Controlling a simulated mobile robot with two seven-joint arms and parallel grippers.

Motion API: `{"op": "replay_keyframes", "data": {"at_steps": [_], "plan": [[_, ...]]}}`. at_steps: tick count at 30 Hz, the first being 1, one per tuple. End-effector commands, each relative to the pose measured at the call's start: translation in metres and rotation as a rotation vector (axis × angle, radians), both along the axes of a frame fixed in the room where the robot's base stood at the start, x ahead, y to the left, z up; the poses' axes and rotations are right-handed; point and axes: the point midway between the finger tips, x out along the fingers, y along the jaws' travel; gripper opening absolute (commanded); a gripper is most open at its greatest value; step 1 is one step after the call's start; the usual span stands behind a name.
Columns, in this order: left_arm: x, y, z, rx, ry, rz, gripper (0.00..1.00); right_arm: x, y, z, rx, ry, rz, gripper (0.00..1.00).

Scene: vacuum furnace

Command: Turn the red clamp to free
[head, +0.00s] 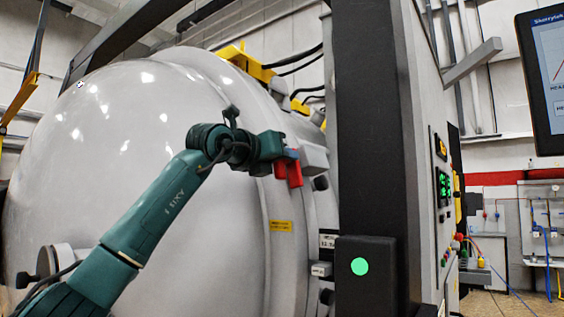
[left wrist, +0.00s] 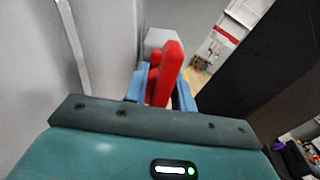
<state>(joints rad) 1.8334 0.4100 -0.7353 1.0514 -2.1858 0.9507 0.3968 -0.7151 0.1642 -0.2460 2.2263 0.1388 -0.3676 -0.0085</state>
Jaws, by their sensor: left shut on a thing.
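The red clamp (head: 290,172) sits at the rim of the large pale furnace door (head: 150,130), beside a grey block (head: 313,158). My left gripper (head: 284,156) reaches it from the left and is shut on it. In the left wrist view the red clamp (left wrist: 168,75) stands up between the two blue fingers of my left gripper (left wrist: 160,92), with the grey block (left wrist: 157,40) behind it. The fingers hide part of the clamp. My right gripper is in neither view.
A dark upright post (head: 370,120) stands just right of the clamp, with a black box bearing a green dot (head: 359,266) low on it. A control panel (head: 444,190) and a screen (head: 545,80) are farther right. Yellow brackets (head: 245,62) sit above the door.

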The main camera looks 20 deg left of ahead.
Motion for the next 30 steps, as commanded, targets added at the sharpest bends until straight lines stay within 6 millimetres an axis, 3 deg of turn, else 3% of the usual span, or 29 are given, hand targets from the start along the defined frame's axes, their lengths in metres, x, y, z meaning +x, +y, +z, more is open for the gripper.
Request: {"op": "replay_keyframes", "data": {"at_steps": [9, 24, 25, 27, 30], "plan": [[-0.0001, 0.0000, 0.0002, -0.094, 0.033, 0.000, 0.03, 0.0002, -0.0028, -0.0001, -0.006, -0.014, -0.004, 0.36], [-0.0002, 0.0001, 0.0008, -0.110, 0.039, -0.001, 0.03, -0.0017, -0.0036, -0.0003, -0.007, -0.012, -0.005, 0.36], [-0.0002, 0.0001, 0.0008, -0.110, 0.039, -0.001, 0.28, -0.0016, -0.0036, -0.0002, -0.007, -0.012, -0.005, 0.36], [-0.0002, 0.0001, 0.0008, -0.110, 0.039, -0.001, 0.34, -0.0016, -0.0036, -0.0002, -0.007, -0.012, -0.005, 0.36], [-0.0001, 0.0002, 0.0007, -0.109, 0.039, -0.001, 0.35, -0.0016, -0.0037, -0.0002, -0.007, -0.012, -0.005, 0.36]]}}
